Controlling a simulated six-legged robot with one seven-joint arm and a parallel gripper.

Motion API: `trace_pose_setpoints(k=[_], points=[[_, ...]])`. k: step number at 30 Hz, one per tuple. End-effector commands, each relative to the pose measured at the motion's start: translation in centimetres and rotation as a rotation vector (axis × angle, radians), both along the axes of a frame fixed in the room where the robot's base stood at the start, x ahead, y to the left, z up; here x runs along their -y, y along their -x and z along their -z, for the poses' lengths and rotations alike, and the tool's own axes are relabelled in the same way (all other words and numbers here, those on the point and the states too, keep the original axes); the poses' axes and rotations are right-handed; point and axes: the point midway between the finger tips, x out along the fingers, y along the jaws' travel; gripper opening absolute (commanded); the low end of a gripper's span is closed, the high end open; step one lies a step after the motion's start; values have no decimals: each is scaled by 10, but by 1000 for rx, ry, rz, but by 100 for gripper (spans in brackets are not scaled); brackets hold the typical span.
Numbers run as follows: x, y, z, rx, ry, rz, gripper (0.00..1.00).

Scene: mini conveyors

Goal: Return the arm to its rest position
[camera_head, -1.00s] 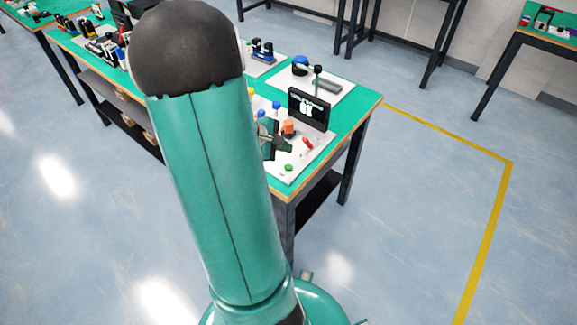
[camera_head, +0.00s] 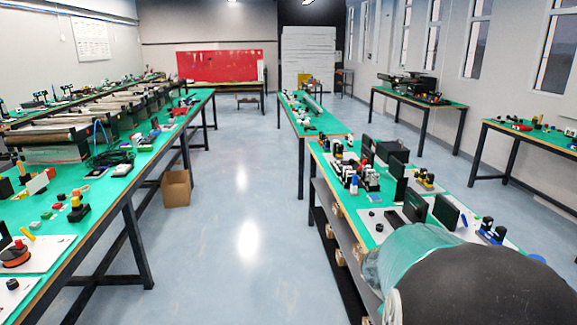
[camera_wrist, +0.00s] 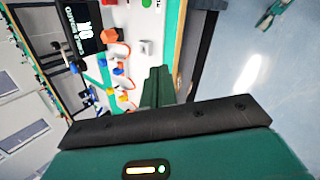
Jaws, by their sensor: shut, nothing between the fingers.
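My arm (camera_head: 420,262), with a green link and a black rounded joint, fills the bottom right of the head view and hides part of the near right table. My gripper shows in the wrist view (camera_wrist: 157,88) as green fingers close together, shut and empty. It appears over the edge of a green-topped table, beside a white panel with coloured buttons. I cannot tell its exact height above the table. The gripper is not visible in the head view.
The near right table (camera_head: 322,158) holds black screens and small devices. A long left table (camera_head: 95,205) carries conveyors and button boxes. A cardboard box (camera_head: 176,188) stands on the floor by it. The blue floor aisle (camera_head: 245,205) between is clear.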

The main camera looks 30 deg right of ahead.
Motion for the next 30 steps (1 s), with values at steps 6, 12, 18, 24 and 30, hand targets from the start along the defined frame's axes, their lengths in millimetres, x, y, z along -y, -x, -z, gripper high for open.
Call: trace_pose_setpoints(k=[6, 12, 18, 24, 30], points=[[-105, -54, -46, 259, -76, -64, 0], [-208, -73, -80, 470, -217, -141, 0], [-302, -64, -108, 631, -400, -226, 0], [-346, -52, -120, 697, -509, -267, 0], [-349, -51, -121, 700, -518, -268, 0]])
